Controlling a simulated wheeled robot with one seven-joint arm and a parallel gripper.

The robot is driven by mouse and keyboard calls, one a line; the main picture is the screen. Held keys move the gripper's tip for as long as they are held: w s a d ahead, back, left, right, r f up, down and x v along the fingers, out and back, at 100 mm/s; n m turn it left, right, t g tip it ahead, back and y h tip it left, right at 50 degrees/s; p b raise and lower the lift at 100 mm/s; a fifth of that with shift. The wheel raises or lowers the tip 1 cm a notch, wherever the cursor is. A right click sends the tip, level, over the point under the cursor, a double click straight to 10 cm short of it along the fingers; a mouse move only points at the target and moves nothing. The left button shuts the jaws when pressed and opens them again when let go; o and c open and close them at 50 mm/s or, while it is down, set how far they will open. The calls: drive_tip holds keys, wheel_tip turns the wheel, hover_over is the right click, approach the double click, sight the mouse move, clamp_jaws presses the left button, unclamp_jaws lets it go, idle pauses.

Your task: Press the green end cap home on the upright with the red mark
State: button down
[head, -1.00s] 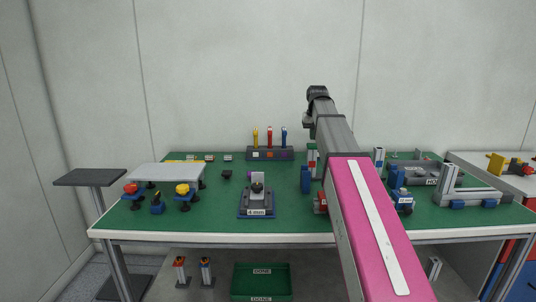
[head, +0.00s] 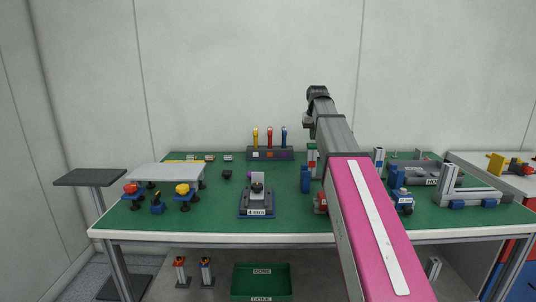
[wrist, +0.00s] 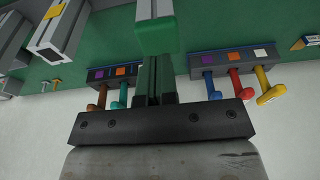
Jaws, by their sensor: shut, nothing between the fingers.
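In the wrist view the green end cap (wrist: 155,37) is at the end of a pale grey upright (wrist: 155,8), which runs out of the top edge. My gripper (wrist: 153,62) has its dark fingers together and empty, with their tips right at the cap. I cannot tell whether they touch it, or whether the cap is fully seated. No red mark shows on the upright in the wrist view. In the head view an upright with a red mark (head: 312,158) stands beside my arm, partly hidden by nearby parts. My gripper is hidden in the head view.
A grey profile with a yellow mark (wrist: 53,36) is close on the left in the wrist view. Racks with coloured-handled tools (wrist: 235,60) are on both sides of the fingers. A fixture (head: 257,200) and a raised pale plate (head: 167,172) occupy the bench's left half.

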sight(313, 144)
drive_tip(key=shift+f, duration=1.1)
idle(1.1)
drive_tip(key=shift+r, duration=0.1)
drive_tip(key=shift+r, duration=3.45)
drive_tip(key=shift+s, duration=0.1)
